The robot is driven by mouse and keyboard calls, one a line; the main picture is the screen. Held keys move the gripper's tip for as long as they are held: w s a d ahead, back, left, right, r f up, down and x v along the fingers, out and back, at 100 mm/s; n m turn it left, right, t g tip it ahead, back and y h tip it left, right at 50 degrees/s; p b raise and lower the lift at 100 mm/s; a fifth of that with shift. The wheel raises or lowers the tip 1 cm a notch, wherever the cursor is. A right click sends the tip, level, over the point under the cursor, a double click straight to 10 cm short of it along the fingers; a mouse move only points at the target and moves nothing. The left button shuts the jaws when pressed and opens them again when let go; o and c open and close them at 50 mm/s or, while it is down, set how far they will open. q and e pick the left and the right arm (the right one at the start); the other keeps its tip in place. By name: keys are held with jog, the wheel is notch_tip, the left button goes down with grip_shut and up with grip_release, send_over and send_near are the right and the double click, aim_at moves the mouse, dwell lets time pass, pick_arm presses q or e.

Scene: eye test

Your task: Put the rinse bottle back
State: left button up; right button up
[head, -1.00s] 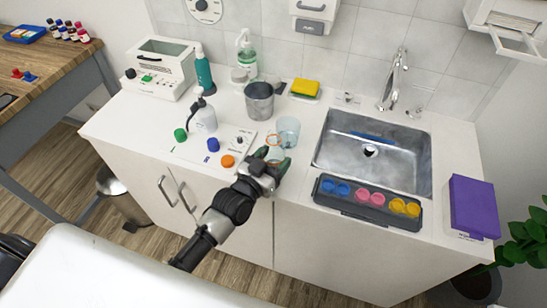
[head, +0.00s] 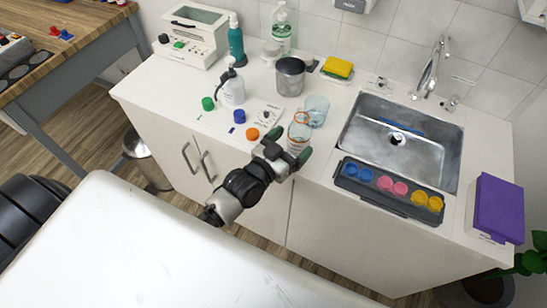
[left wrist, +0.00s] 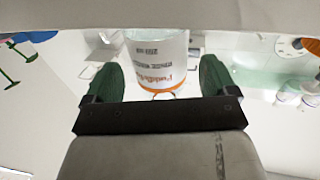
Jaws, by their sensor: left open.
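A white bottle with a grey spout (head: 231,88), possibly the rinse bottle, stands upright on the counter, left of the middle. A clear container with orange print and an orange rim (head: 299,133) stands near the counter's front edge. My left gripper (head: 287,155) is open just in front of this container. In the left wrist view the printed container (left wrist: 158,62) shows beyond and between the two green fingertips (left wrist: 160,80), with a gap on each side. I cannot tell whether it is the rinse bottle. My right gripper is not in view.
A clear bluish cup (head: 317,110) stands close behind the printed container. The sink (head: 380,165) and a dark tray of coloured cups (head: 350,183) lie to the right.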

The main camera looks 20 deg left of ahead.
pick_arm(q)
jog(key=b+v, duration=0.1)
jog(key=v, duration=0.8)
jog(key=shift+f, duration=0.1)
jog(key=s+a+f+g+y, duration=0.1)
jog(key=s+f+g, duration=0.2)
jog(key=f, duration=0.7)
jog(key=s+a+f+n+g+y, duration=0.1)
jog(key=s+a+f+g, duration=0.15)
jog(key=f, duration=0.75)
jog(key=s+f+g+y, duration=0.2)
jog(key=s+f+g, duration=0.1)
jog(key=f, duration=0.8)
jog(key=s+f+g, duration=0.2)
jog(key=s+f, duration=0.3)
jog(key=s, duration=0.3)
jog(key=s+a+f+g, duration=0.1)
jog(key=s+f+g, duration=0.2)
jog(key=s+f, duration=0.2)
jog(key=s+f+g+y, duration=0.1)
jog(key=s+f, duration=0.4)
jog(key=s, duration=0.5)
jog(key=shift+s+a+g, duration=0.25)
jog(key=shift+s+g, duration=0.1)
jog(key=shift+g, duration=0.5)
